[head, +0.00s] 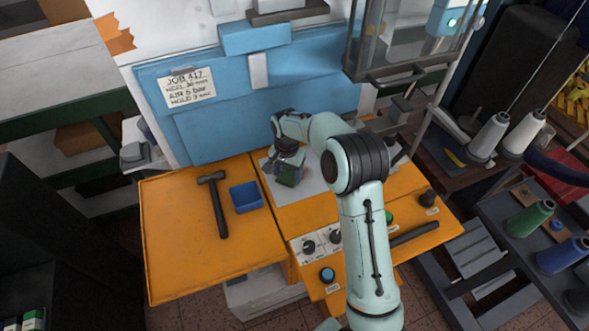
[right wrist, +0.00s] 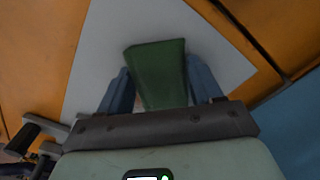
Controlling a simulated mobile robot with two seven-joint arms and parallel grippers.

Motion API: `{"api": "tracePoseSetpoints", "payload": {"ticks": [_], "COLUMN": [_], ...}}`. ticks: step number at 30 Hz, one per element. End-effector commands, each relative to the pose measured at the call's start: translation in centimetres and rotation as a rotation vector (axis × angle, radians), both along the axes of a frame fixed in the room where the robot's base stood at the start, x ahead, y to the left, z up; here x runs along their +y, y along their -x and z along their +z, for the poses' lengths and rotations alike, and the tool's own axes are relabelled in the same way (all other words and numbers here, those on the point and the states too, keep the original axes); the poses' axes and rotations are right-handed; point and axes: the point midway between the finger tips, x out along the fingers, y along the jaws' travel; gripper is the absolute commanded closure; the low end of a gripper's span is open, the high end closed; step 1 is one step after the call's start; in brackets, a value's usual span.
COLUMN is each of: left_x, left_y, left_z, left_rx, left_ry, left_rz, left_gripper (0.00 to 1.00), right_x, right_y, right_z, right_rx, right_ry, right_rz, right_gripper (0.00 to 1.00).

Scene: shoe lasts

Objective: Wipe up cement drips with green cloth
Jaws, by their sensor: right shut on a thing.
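My right gripper (head: 288,163) is shut on the green cloth (head: 290,176) over the pale grey plate on the orange bench. In the right wrist view, the green cloth (right wrist: 160,72) sits between the two bluish fingers and sticks out past their tips over the pale surface. I cannot tell whether the cloth touches the plate (head: 311,184). No cement drips can be made out; the arm and cloth hide part of the plate. My left gripper is not in view.
A hammer (head: 217,208) and a blue tray (head: 246,197) lie on the orange bench (head: 172,251) to the left. Knobs (head: 308,247) and a blue button (head: 327,275) line the front. A blue machine panel (head: 215,120) stands behind. Thread spools (head: 490,135) stand at right.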

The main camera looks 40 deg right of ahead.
Motion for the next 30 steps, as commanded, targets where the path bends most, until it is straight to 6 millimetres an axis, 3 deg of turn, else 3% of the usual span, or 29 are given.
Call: {"api": "tracePoseSetpoints", "payload": {"ticks": [9,21,30], "left_x": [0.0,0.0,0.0], "left_y": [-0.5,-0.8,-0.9], "left_z": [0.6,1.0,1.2], "left_rx": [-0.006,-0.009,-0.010], "left_ry": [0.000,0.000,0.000], "left_rz": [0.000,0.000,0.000], "left_gripper": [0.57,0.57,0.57], "right_x": [0.6,-2.7,-3.8], "right_y": [-0.4,0.6,0.9], "right_z": [0.1,0.3,0.2], "right_rx": [0.002,0.000,0.001], "right_ry": [-0.002,-0.001,0.000], "right_rz": [0.001,-0.001,-0.001], "right_gripper": [0.59,0.59,0.59]}}
